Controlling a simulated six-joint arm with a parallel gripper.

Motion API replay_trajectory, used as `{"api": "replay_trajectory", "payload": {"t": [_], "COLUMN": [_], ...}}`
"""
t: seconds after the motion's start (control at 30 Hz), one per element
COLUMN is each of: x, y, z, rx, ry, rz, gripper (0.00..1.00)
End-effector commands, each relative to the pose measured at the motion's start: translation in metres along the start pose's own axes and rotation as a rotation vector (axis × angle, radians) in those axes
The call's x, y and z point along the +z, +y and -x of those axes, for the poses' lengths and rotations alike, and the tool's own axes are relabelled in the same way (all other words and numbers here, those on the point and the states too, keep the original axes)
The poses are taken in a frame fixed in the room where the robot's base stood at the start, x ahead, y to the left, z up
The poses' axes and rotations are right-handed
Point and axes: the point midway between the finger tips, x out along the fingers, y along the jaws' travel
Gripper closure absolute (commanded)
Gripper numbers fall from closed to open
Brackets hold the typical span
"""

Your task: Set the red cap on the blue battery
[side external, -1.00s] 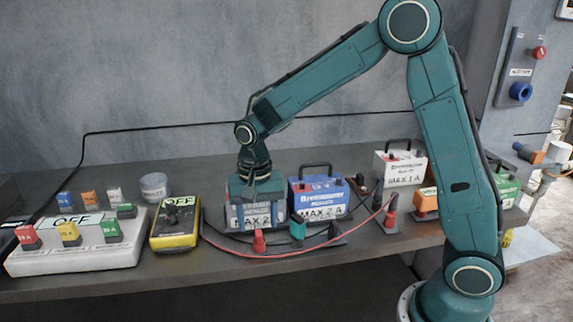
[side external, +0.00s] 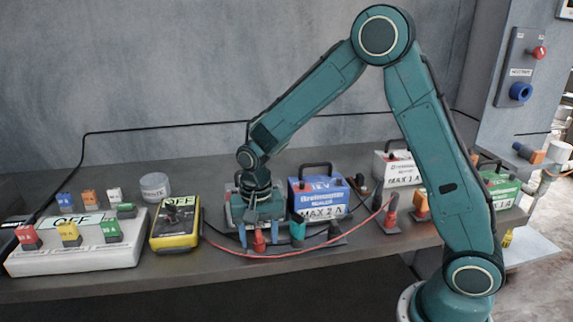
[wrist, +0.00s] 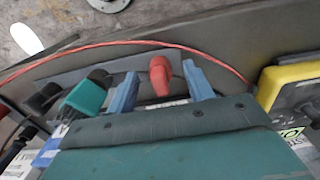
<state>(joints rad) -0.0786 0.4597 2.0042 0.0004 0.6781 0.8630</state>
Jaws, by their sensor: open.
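The red cap (side external: 259,240) stands upright on a grey strip at the bench front. My gripper (side external: 259,236) is open and pointed down, its blue fingers either side of the cap. In the wrist view the red cap (wrist: 160,75) sits between the two fingers (wrist: 160,88), with a gap showing on each side. The blue battery (side external: 312,198), with a black handle and a "MAX 2 A" label, stands to the right of my gripper; its top terminals are too small to make out. A blue edge at the lower left of the wrist view may be part of it.
A teal cap (side external: 297,230) stands close right of the gripper. A grey battery (side external: 231,206) is mostly hidden behind the gripper. A red wire (side external: 250,255) runs in front of the cap. A yellow meter (side external: 175,224) is to the left; white and green batteries are to the right.

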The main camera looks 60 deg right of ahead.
Motion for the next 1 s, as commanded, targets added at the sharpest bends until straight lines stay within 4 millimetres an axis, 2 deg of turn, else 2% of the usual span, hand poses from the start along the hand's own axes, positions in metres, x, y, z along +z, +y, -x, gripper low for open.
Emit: {"api": "replay_trajectory", "payload": {"t": [0.17,0.4,0.43,0.77,1.0], "x": [0.0,0.0,0.0,0.0,-0.001], "y": [0.0,0.0,0.0,0.0,-0.001], "z": [0.0,0.0,0.0,0.002,0.017], "rx": [0.0,0.0,0.0,-0.001,-0.003], "ry": [0.0,0.0,0.0,0.001,0.003], "rz": [0.0,0.0,0.0,0.0,0.0], "gripper": [0.48,0.93,0.96,0.96,0.96]}}
